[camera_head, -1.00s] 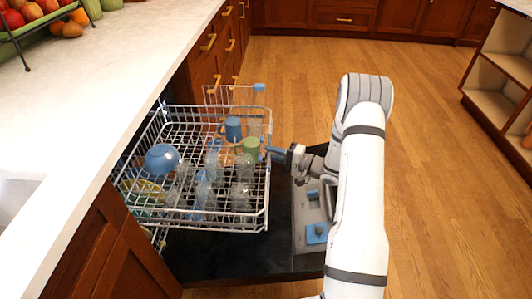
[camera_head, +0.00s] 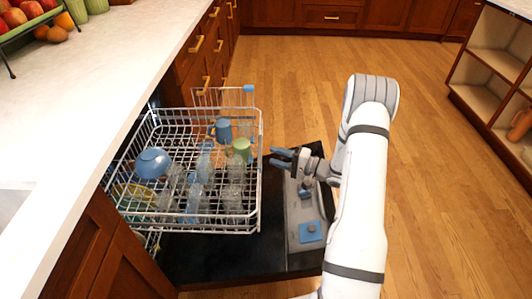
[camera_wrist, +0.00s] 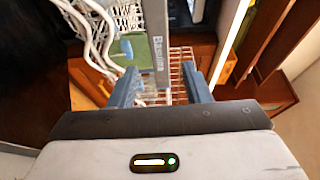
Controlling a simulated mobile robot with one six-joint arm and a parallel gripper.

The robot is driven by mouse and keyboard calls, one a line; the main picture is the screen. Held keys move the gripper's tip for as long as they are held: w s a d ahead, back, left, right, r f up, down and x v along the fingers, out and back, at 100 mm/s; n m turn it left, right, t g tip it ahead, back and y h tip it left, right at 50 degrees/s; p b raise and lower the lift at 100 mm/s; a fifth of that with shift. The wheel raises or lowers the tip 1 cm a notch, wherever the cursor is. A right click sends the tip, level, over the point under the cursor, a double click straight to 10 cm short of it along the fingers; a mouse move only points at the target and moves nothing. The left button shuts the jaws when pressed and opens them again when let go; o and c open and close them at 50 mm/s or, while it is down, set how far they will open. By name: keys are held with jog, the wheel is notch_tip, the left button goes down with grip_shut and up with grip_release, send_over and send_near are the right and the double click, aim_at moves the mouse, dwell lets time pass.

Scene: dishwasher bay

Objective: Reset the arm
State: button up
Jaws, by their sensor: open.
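My gripper (camera_head: 281,157) is open and empty in the head view, just right of the dishwasher's pulled-out upper rack (camera_head: 258,190). Its two blue-grey fingers point left toward the rack's right side. In the wrist view, the fingers of my gripper (camera_wrist: 166,92) stand apart with nothing held between them. Beyond them are a grey edge with lettering and part of a wire rack (camera_wrist: 190,80). My white arm reaches up from the bottom right in the head view.
The rack holds a blue bowl (camera_head: 153,163), a blue mug (camera_head: 223,130), a green cup (camera_head: 241,148) and several clear glasses (camera_head: 233,198). The open dishwasher door (camera_head: 225,262) lies below. A counter (camera_head: 90,95) runs along the left. Wooden floor (camera_head: 440,190) is clear at right.

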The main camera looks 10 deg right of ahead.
jog(key=shift+v, duration=1.4)
jog(key=shift+w+r, duration=0.1)
